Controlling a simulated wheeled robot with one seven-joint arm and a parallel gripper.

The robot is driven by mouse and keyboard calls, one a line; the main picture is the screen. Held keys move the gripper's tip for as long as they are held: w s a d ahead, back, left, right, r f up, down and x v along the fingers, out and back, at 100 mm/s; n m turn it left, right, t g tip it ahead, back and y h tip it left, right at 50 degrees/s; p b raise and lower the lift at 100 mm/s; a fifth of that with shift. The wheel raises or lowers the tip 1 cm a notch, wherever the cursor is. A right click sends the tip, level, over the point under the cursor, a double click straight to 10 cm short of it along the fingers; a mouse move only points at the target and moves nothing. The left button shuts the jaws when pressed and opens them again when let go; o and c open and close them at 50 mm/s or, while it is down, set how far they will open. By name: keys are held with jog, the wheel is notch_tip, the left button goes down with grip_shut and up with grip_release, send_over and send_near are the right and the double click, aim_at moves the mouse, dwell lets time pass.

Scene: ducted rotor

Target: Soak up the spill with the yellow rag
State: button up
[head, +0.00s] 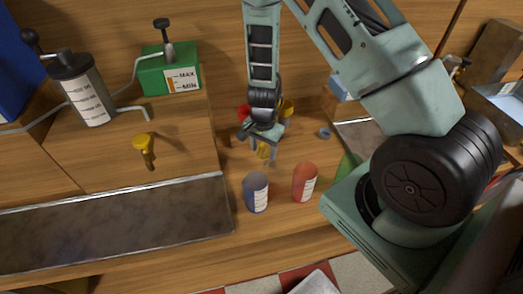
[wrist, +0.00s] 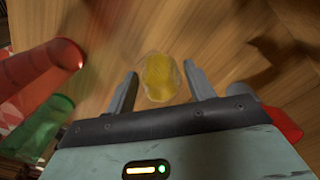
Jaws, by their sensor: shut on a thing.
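My gripper (head: 263,150) points down over the wooden bench, behind the blue and red cans. The yellow rag (head: 263,152) shows as a small yellow patch between its fingers. A pale, glassy rim shows around the rag; I cannot tell whether this is the spill. No spill can be clearly made out elsewhere.
A blue can (head: 256,192) and a red can (head: 305,182) stand in front of my gripper. A green object (head: 347,165) is to their right. A red object (head: 243,112) and a yellow one (head: 287,107) are close behind. A small blue-grey ring (head: 324,132) lies to the right.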

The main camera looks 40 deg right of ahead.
jog(key=shift+r+p, duration=0.6)
jog(key=shift+r, duration=0.45)
